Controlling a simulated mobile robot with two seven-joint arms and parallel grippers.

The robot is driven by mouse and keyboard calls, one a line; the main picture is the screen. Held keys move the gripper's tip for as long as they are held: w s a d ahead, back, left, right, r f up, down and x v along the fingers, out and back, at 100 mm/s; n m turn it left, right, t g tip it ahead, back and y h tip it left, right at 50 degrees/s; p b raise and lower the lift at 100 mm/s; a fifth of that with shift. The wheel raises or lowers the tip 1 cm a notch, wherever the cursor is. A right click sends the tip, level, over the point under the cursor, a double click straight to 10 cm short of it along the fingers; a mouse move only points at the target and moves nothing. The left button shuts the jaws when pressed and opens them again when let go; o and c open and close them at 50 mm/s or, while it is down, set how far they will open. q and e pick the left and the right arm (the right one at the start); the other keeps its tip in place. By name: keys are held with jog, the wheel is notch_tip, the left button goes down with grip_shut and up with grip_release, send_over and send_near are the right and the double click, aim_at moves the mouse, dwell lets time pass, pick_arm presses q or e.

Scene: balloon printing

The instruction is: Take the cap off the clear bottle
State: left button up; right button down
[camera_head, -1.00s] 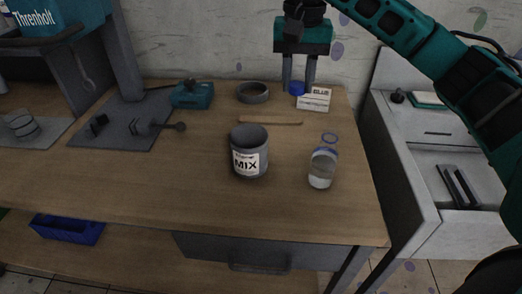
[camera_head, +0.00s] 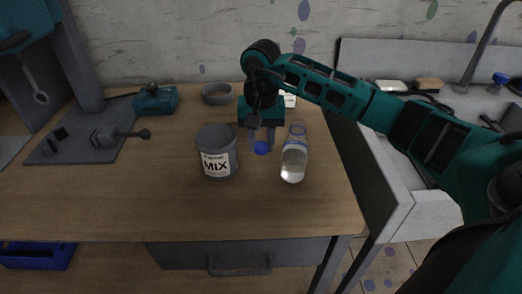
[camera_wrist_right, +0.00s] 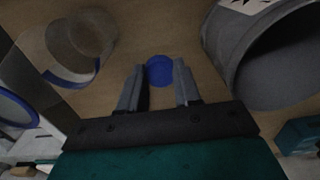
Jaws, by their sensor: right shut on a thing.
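The clear bottle (camera_head: 293,164) stands upright on the bench, part filled with clear liquid. Its top shows an open blue ring and no cap on it; the bottle is also at the left of the wrist view (camera_wrist_right: 75,45). My right gripper (camera_head: 262,146) is shut on a blue cap (camera_head: 261,149), just left of the bottle and apart from it. The cap shows between the fingertips in the wrist view (camera_wrist_right: 160,71).
A grey MIX can (camera_head: 217,155) stands close left of my right gripper. A grey ring (camera_head: 217,94) and a teal device (camera_head: 155,99) sit farther back. A white box (camera_head: 290,99) is partly hidden behind my arm. The bench front (camera_head: 180,220) is clear.

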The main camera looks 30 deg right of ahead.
aim_at(261, 145)
jog(key=shift+f, duration=1.6)
jog(key=shift+f, duration=0.1)
jog(key=shift+f+b, duration=0.15)
jog(key=shift+b, duration=0.15)
jog(key=c, duration=0.8)
grip_release()
notch_tip(261, 145, up, 12)
jog(key=shift+r+p, duration=0.25)
jog(key=shift+p, duration=0.1)
